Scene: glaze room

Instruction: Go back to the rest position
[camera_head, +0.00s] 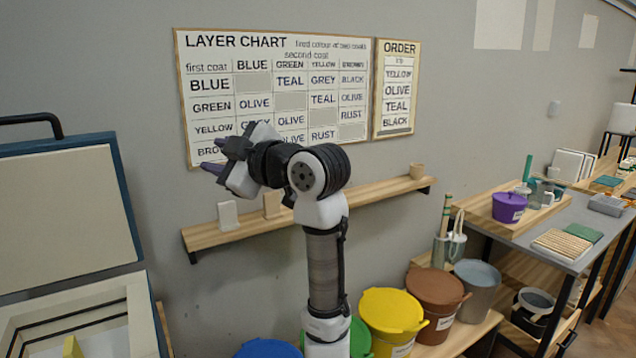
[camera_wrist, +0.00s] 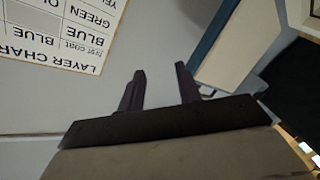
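My gripper (camera_head: 215,158) is raised in front of the wall, near the lower left part of the layer chart (camera_head: 277,100), with its fingers pointing left in the head view. In the wrist view its two dark fingers (camera_wrist: 160,88) stand apart with only bare wall between them, so it is open and empty. The chart also shows upside down in the wrist view (camera_wrist: 60,30). My arm hides part of the chart's bottom rows.
A wooden shelf (camera_head: 372,200) runs along the wall behind my arm. Yellow (camera_head: 391,312), brown (camera_head: 436,290) and blue (camera_head: 268,349) buckets stand below. An open blue-edged kiln-like box (camera_head: 75,220) is at left. A grey table (camera_head: 570,222) with a purple pot (camera_head: 509,208) is at right.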

